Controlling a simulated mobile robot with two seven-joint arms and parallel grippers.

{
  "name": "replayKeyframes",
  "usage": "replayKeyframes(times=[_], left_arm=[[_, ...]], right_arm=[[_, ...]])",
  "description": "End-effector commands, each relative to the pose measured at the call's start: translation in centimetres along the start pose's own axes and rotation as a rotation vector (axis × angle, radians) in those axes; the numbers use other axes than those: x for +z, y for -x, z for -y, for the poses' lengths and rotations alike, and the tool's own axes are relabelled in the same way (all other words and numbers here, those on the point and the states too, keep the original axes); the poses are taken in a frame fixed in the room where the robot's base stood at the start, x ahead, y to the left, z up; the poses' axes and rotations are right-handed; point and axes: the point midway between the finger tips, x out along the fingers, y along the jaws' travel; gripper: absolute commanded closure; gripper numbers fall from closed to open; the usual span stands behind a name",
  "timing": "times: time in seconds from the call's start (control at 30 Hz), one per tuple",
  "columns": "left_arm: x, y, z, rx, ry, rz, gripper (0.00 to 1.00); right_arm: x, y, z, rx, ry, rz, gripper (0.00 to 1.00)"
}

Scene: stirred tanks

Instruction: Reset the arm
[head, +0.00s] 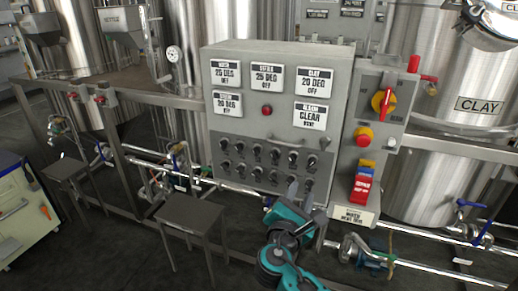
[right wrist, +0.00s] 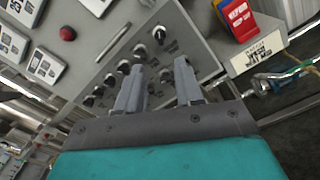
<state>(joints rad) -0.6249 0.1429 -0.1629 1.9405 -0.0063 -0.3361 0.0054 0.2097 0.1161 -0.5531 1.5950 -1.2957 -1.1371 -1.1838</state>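My right gripper (head: 300,192) is at the lower right of the grey control panel (head: 240,128), in front of the lower rows of black knobs (head: 273,154). In the right wrist view its two grey fingers (right wrist: 160,92) are spread apart with nothing between them. Several knobs (right wrist: 124,66) lie just beyond the fingers; I cannot tell whether a fingertip touches one. My right arm comes up from the bottom of the head view. My left gripper is not in view.
A side box right of the panel carries a red and yellow rotary switch (head: 383,102) and a red and yellow button (head: 364,137). A small metal table (head: 188,211) stands lower left. Steel tanks and pipes (head: 355,246) surround the panel. A cart (head: 22,210) stands far left.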

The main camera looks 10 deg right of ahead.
Motion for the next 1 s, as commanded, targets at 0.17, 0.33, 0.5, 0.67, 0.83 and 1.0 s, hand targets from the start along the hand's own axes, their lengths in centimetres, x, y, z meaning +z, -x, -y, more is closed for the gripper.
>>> replayKeyframes(times=[0.17, 0.33, 0.5, 0.67, 0.83, 1.0], left_arm=[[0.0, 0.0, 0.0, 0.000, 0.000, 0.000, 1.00], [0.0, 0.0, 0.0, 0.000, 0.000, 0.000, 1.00], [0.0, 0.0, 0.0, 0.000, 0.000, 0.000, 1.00], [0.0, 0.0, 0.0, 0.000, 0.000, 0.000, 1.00], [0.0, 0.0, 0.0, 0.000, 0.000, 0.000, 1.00], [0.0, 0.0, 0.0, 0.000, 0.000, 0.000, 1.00]], right_arm=[[-3.3, 1.4, 2.9, -0.036, -0.150, -0.152, 0.64], [-9.9, 6.5, 9.2, -0.201, -0.613, -0.482, 0.64], [-13.1, 13.2, 14.2, -0.482, -1.211, -0.705, 0.64], [-12.7, 17.9, 16.9, -0.736, -1.714, -0.756, 0.64], [-11.4, 19.9, 18.3, -0.890, -2.032, -0.730, 0.64], [-10.9, 20.3, 18.6, -0.928, -2.119, -0.715, 0.64]])
